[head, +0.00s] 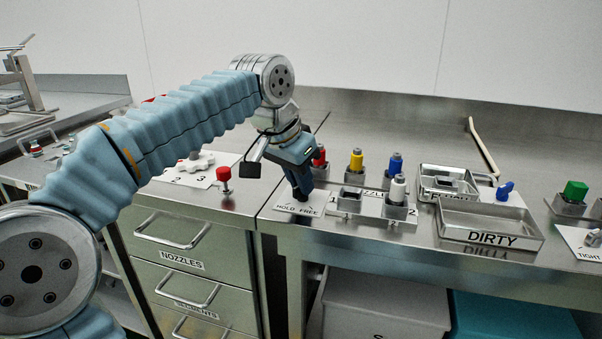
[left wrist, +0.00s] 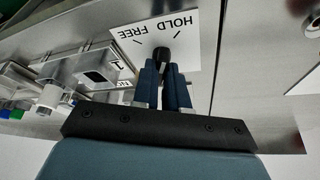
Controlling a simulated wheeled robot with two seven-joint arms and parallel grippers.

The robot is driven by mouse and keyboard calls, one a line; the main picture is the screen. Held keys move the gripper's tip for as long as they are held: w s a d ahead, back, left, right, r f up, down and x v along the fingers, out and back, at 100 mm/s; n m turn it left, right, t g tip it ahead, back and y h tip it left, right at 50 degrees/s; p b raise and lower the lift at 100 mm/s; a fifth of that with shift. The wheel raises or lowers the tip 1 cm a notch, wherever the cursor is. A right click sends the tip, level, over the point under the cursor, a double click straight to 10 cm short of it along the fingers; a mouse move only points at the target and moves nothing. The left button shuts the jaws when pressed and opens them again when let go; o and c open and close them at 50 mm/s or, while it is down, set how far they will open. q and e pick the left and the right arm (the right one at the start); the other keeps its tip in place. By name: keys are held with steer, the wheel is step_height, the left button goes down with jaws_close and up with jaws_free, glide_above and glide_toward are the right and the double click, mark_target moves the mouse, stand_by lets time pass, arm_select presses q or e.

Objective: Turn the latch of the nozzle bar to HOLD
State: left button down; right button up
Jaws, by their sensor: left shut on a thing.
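The latch shows as a dark knob (left wrist: 161,55) on a white plate (left wrist: 185,40) lettered HOLD and FREE, each word with a short mark line. The plate also shows in the head view (head: 290,207), at the front left of the counter. My left gripper (head: 300,193) points down onto the latch, and its fingers (left wrist: 163,75) are shut on it in the left wrist view. The fingers hide much of the latch, so I cannot tell which mark it points to. My right gripper is not in view.
Farther right are a DIRTY tray (head: 488,225) and a green-topped block (head: 575,191). A red knob (head: 224,174) stands to the left.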

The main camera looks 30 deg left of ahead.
arm_select(q)
steer(key=m+h, duration=0.1)
steer(key=m, duration=0.2)
steer(key=shift+f+g+p, duration=0.1)
steer(key=shift+g+p, duration=0.2)
steer(key=shift+p, duration=0.05)
steer(key=shift+m, duration=0.5)
steer(key=c, duration=1.2)
jaws_free()
steer(key=shift+w, duration=0.1)
steer(key=shift+o, duration=0.2)
steer(key=shift+a, duration=0.1)
steer(key=v, duration=1.3)
steer(key=shift+a+r, duration=0.3)
steer(key=shift+r, duration=0.05)
